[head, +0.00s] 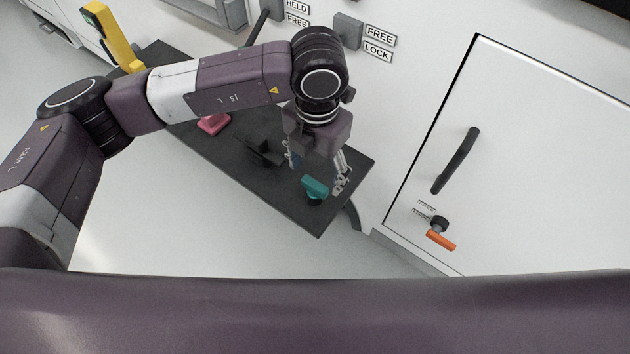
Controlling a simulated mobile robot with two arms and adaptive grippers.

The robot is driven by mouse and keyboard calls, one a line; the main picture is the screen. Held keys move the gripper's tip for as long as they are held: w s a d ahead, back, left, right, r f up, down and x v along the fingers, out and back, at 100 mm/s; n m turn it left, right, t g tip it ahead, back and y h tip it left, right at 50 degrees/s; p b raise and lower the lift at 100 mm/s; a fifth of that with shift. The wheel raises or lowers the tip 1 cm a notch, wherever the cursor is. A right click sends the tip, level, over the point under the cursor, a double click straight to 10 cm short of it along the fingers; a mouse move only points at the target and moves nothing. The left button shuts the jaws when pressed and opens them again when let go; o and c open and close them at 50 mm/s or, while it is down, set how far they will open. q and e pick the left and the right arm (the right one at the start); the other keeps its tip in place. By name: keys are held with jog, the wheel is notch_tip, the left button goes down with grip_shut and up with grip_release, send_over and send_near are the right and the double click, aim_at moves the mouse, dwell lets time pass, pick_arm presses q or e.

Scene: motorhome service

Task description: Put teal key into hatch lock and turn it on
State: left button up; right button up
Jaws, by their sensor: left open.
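The teal key (314,188) stands near the right end of a dark shelf, its handle on top and a dark lower part under it. My left gripper (316,178) points down just above and behind the teal key, its fingers apart, with nothing seen between them. The hatch is a white door (535,150) on the right with a dark handle (455,160). A lock (439,224) sits low on the hatch, with an orange handle (441,240) at it and small labels beside it. My right gripper is not in view.
The dark shelf (240,180) also bears a pink-red key (214,123) and a dark holder (264,152). A yellow upright thing (112,37) stands at the far left end. A grey switch (347,32) with FREE and LOCK labels is on the wall.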

aim_at(315, 183)
pick_arm(q)
notch_tip(315, 183, down, 5)
jog(key=p, duration=0.2)
jog(key=shift+a+f+p, duration=0.15)
jog(key=shift+p, duration=0.25)
jog(key=shift+f, duration=0.35)
jog(key=c, duration=1.2)
jog(key=shift+r, duration=0.15)
jog(key=shift+c, duration=0.2)
jog(key=shift+r+b, duration=0.3)
jog(key=shift+r, duration=0.3)
notch_tip(315, 183, up, 19)
jog(key=b, duration=0.4)
jog(key=shift+f+b, duration=0.15)
jog(key=shift+b, duration=0.15)
